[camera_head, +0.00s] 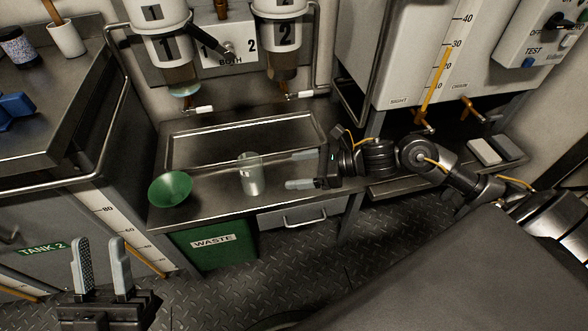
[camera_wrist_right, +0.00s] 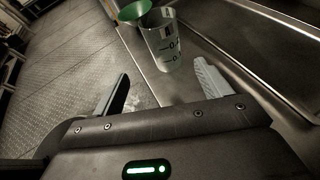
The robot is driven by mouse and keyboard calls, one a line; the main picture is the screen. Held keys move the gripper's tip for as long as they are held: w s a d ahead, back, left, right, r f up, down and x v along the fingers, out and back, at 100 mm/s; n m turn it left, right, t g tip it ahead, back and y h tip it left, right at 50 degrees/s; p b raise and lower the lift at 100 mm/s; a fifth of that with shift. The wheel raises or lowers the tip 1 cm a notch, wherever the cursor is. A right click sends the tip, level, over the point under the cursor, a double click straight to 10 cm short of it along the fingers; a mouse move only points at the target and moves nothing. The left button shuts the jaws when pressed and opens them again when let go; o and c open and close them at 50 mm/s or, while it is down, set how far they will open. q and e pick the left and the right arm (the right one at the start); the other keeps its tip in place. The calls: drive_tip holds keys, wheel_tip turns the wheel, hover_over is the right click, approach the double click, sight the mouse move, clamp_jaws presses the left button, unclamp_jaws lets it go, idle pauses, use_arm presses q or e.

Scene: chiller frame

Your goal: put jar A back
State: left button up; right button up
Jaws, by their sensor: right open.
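A clear jar with dark graduation marks (camera_head: 251,178) stands upright on the steel bench, at the front edge of the sunken tray. The jar (camera_wrist_right: 163,45) also shows in the right wrist view, just ahead of the fingers. My right gripper (camera_head: 299,170) is open and empty, to the right of the jar, its fingers pointing left at it. In the wrist view the jar stands beyond the fingertips, apart from them. My left gripper (camera_head: 100,246) is open and empty, low at the left, far from the jar.
A green funnel (camera_head: 171,188) sits on the bench left of the jar. The steel tray (camera_head: 240,121) lies behind it. Two numbered dispensers (camera_head: 165,42) hang above. The green waste bin (camera_head: 213,243) and a drawer (camera_head: 302,215) are below the bench.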

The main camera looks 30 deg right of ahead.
drive_tip(key=s+a+r+m+t+y, duration=0.1)
drive_tip(key=s+a+r+m+y, duration=0.25)
drive_tip(key=a+m, duration=0.3)
drive_tip(key=s+a+r+m+t+y, duration=0.2)
drive_tip(key=s+a+r+m+y, duration=0.15)
drive_tip(key=a+m, duration=0.3)
drive_tip(key=s+d+r+m+t+h, duration=0.1)
drive_tip(key=s+r+m+t+h, duration=0.2)
drive_tip(key=m, duration=1.1)
drive_tip(key=s+d+r+m+t+h, duration=0.1)
drive_tip(key=s+r+m+t+h, duration=0.2)
drive_tip(key=r+m+t, duration=0.4)
drive_tip(key=m+t, duration=0.3)
drive_tip(key=m, duration=0.3)
drive_tip(key=shift+s+d+r+m, duration=0.15)
drive_tip(key=shift+d+r+m, duration=0.1)
drive_tip(key=shift+m, duration=0.15)
drive_tip(key=shift+f, duration=0.1)
